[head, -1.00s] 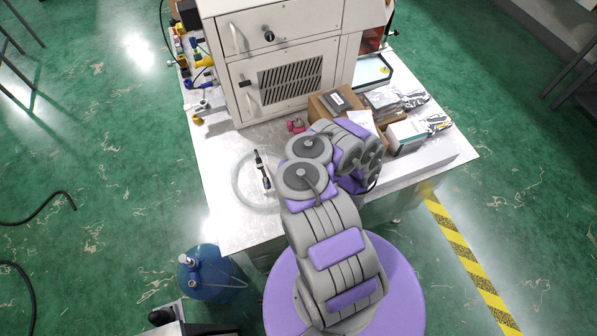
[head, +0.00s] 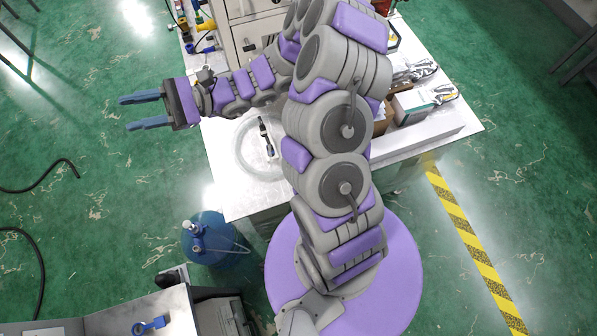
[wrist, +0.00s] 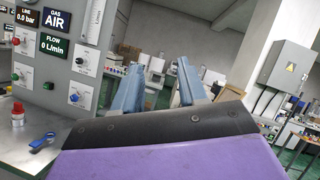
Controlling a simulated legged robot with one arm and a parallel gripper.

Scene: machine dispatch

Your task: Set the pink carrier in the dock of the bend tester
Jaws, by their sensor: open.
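My gripper (head: 129,113) reaches out to the left of the table in the head view, over the green floor. Its two blue fingers are apart with nothing between them. They also show in the wrist view (wrist: 160,62). I see no pink carrier in either view now; my arm covers the part of the table where a small pink thing showed earlier. I cannot make out the bend tester or its dock.
A table (head: 238,195) holds a cream cabinet (head: 250,35), a coiled clear tube and boxes (head: 411,104). A blue bottle (head: 212,245) stands on the floor. The wrist view shows a gas panel (wrist: 60,50), a red-capped jar (wrist: 18,115) and a blue tool (wrist: 42,139).

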